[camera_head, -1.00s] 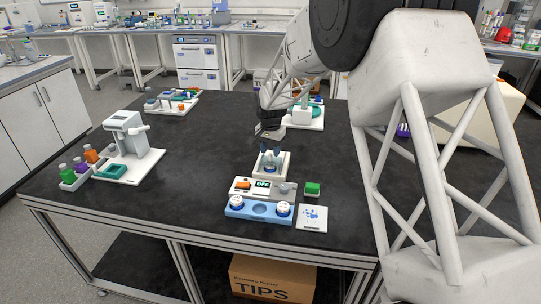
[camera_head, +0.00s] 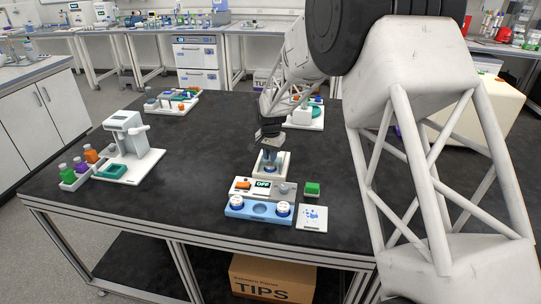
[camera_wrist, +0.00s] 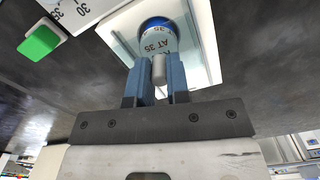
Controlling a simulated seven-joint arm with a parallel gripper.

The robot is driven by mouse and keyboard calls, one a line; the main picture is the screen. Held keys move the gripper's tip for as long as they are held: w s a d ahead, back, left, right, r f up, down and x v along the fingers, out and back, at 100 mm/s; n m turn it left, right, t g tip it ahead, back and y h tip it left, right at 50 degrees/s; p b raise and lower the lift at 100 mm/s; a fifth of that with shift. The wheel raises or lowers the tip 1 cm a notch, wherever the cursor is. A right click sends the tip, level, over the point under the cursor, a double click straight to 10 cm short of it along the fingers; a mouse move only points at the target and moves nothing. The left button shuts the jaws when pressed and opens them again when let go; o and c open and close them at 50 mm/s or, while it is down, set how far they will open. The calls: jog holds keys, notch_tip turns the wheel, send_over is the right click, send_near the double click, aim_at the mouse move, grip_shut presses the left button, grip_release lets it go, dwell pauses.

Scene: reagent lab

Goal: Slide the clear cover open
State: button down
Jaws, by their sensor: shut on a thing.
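My gripper (camera_wrist: 155,76) has two blue fingers shut on a small grey upright handle (camera_wrist: 158,67) in the wrist view. Behind the handle is a round blue-rimmed part (camera_wrist: 153,24) marked "AT 35". It sits within a square white housing (camera_wrist: 205,68). In the head view my gripper (camera_head: 268,159) reaches down into this white housing (camera_head: 286,164), behind the panel with the "OFF" display (camera_head: 263,184).
A blue rack (camera_head: 258,209) with white-capped items stands in front of the panel. A white instrument (camera_head: 126,132) stands at left. The black table between is clear.

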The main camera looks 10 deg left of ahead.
jog(key=shift+w+r, duration=0.1)
jog(key=shift+w, duration=3.75)
jog(key=c, duration=1.1)
grip_release()
jog(key=shift+r, duration=0.1)
notch_tip(320, 180, up, 8)
jog(key=shift+f, duration=0.25)
jog(key=shift+d+r, duration=0.1)
